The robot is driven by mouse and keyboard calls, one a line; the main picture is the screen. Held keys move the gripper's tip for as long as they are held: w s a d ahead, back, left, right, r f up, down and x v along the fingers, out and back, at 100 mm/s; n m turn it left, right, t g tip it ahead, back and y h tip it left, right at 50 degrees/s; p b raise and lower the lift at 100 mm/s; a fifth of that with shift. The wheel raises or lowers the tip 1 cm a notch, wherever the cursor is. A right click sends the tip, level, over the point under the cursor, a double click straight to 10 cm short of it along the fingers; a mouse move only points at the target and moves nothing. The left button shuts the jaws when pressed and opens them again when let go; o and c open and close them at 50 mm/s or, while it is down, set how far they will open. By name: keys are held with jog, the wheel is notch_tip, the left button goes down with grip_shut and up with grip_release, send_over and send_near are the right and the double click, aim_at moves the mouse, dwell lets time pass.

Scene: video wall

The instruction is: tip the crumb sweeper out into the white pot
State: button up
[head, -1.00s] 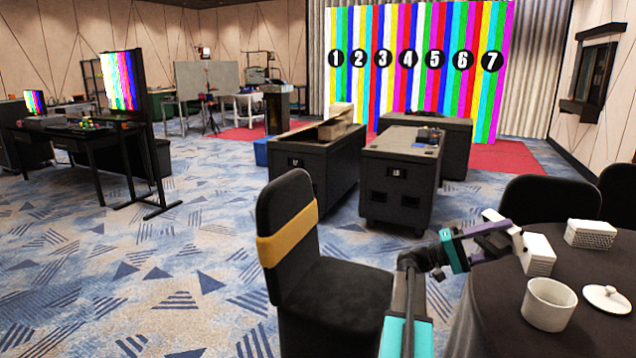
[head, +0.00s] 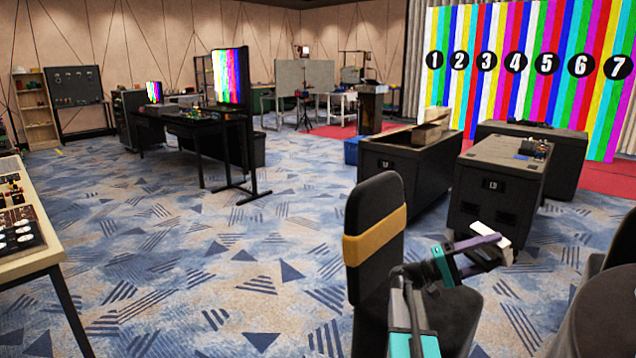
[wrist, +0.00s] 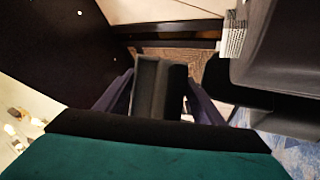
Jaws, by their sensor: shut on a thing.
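My gripper (head: 490,247) is shut on a small, narrow thing, apparently the crumb sweeper (head: 497,231), which looks whitish in the head view. In the wrist view it shows as a dark grey, channel-like piece (wrist: 152,88) between the two fingers. Whether it holds crumbs cannot be seen.
The black chair (head: 374,290) stands close beside my arm. The dark-clothed table (head: 606,315) is cut off at the right edge. Black cases (head: 497,188) stand beyond. A table with small items (head: 25,267) is at the left. Patterned carpet (head: 230,270) lies open between.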

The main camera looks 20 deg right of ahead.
jog(key=w+a+f+n+t+h, duration=0.25)
jog(key=w+a+t, duration=0.5)
jog(key=a, duration=0.65)
jog(key=w+a+f+n+t+h, duration=0.1)
jog(key=w+a+f+n+t, duration=0.3)
jog(key=w+a, duration=0.8)
jog(key=w+a+f+n+t+y, duration=0.1)
jog(key=a+f+n+t+y, duration=0.15)
jog(key=a+t, duration=0.85)
jog(key=a+f+n+t+y, duration=0.1)
jog(key=a+n+t, duration=0.25)
jog(key=a, duration=1.45)
notch_tip(320, 180, up, 6)
jog(key=n+y+p, duration=0.1)
jog(key=p, duration=1.2)
jog(key=shift+w+n+t, duration=0.25)
jog(key=shift+n+t, duration=0.1)
jog(key=shift+t, duration=0.05)
